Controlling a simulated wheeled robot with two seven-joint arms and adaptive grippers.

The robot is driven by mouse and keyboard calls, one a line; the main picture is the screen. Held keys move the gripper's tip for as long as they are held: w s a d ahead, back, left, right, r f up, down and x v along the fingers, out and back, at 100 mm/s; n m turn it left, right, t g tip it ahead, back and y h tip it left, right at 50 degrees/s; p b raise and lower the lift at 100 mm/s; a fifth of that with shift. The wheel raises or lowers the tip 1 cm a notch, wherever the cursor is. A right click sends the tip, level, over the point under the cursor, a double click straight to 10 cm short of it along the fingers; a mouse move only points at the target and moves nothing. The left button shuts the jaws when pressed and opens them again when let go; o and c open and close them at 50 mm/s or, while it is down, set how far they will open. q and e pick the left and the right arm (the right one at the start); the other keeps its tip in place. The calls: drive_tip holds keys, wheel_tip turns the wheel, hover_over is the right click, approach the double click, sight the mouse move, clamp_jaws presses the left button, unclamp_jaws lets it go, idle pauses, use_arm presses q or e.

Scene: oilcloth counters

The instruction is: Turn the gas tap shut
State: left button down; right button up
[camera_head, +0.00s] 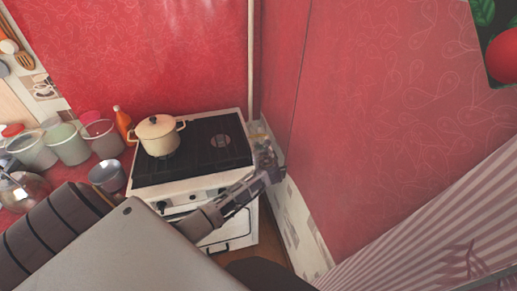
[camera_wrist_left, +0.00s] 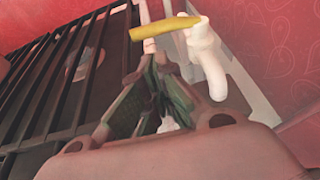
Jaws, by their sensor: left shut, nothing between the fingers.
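The gas tap's yellow lever (camera_wrist_left: 165,27) shows in the left wrist view, at the top centre. It extends left from a white pipe (camera_wrist_left: 208,62), roughly crosswise to the pipe's visible length. My left gripper (camera_wrist_left: 152,68) is shut and empty, just below the lever in that view. Whether it touches the lever I cannot tell. In the head view my left gripper (camera_head: 268,163) is at the right side of the stove, near the wall corner. The tap is too small and partly covered to make out there. My right gripper is not in view.
A white stove (camera_head: 181,187) with a black grate stands left of the gripper, with a cream pot (camera_head: 158,134) on it. Several containers (camera_head: 68,144) and an orange bottle (camera_head: 123,122) stand left. The red wall (camera_head: 365,110) closes off the right side, leaving a narrow gap.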

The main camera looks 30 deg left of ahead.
use_arm(q)
drive_tip(key=v, duration=1)
drive_tip(key=shift+d, duration=0.55)
idle(0.5)
